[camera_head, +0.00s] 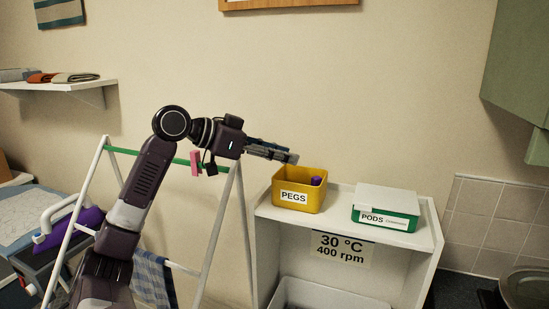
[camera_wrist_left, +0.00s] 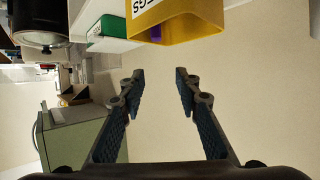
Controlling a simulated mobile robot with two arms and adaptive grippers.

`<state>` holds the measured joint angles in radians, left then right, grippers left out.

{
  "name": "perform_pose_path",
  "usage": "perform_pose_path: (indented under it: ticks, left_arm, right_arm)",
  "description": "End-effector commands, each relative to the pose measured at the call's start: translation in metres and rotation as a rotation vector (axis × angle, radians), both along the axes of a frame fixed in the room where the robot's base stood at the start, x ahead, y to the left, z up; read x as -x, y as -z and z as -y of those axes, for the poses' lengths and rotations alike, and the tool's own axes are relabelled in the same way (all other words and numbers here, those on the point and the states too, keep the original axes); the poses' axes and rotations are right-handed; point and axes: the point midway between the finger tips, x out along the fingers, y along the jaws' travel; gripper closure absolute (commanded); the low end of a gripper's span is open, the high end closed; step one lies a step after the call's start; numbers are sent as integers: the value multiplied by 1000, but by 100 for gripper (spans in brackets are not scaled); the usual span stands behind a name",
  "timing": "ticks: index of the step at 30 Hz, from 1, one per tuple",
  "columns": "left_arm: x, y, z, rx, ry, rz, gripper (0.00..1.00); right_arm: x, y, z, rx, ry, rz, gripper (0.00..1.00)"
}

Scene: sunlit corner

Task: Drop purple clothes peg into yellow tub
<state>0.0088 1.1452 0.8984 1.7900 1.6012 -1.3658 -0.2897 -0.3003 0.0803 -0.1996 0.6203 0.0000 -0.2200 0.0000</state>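The yellow tub (camera_head: 291,206), labelled PEGS, stands on the white shelf unit. A small purple item (camera_head: 317,181), which looks like the purple clothes peg, is inside it near its right side, mostly hidden by the walls. In the left wrist view the yellow tub (camera_wrist_left: 190,22) is at the top edge, with a bit of purple (camera_wrist_left: 156,33) showing in it. My left gripper (camera_head: 292,157) is just above the tub's back left. In the left wrist view my left gripper (camera_wrist_left: 160,76) has its fingers apart with nothing between them. My right gripper is not in view.
A green-and-white PODS box (camera_head: 385,215) stands right of the tub. A white drying rack (camera_head: 215,225) with a green rail and a pink peg (camera_head: 195,162) is below my left arm. An iron (camera_head: 62,222) is at the far left.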

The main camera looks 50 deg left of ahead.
Motion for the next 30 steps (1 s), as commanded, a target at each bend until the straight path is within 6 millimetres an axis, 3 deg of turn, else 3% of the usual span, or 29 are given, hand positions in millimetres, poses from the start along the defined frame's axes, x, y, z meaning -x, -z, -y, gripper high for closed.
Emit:
perform_pose_path:
  ticks: [8,30]
  left_arm:
    - [19,-8,-5,1,0,0,69]
    - [19,-8,-5,0,0,0,69]
  right_arm:
    - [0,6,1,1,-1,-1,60]
    - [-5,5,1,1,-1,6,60]
